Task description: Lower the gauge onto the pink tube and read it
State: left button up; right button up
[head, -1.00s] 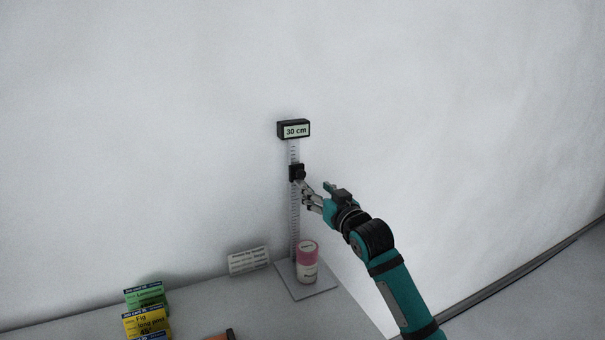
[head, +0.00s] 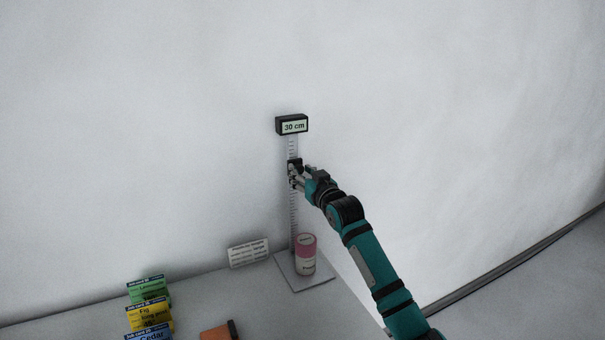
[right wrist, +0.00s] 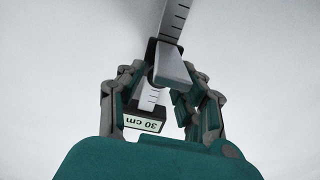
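The gauge is an upright ruled post (head: 293,215) with a dark display box (head: 292,125) on top that reads "30 cm". Its black slider (head: 294,165) sits high on the post. The pink tube (head: 306,246), pink above and white below, stands upright on the base plate at the foot of the post, well below the slider. My right gripper (head: 299,178) is at the slider. In the right wrist view its fingers (right wrist: 165,95) stand apart on both sides of the slider and its grey knob (right wrist: 172,68); contact is unclear. My left gripper is out of view.
A printed white card (head: 248,252) stands left of the base plate (head: 310,283). Green, yellow and blue job cards (head: 150,315) stand at the lower left. An orange and black object (head: 220,331) lies at the bottom edge. The wall rises close behind the post.

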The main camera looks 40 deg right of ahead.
grip_shut()
jog(key=shift+f, duration=0.1)
notch_tip(320, 180, down, 18)
jog(key=b, duration=0.9)
jog(key=shift+o, duration=2)
grip_release()
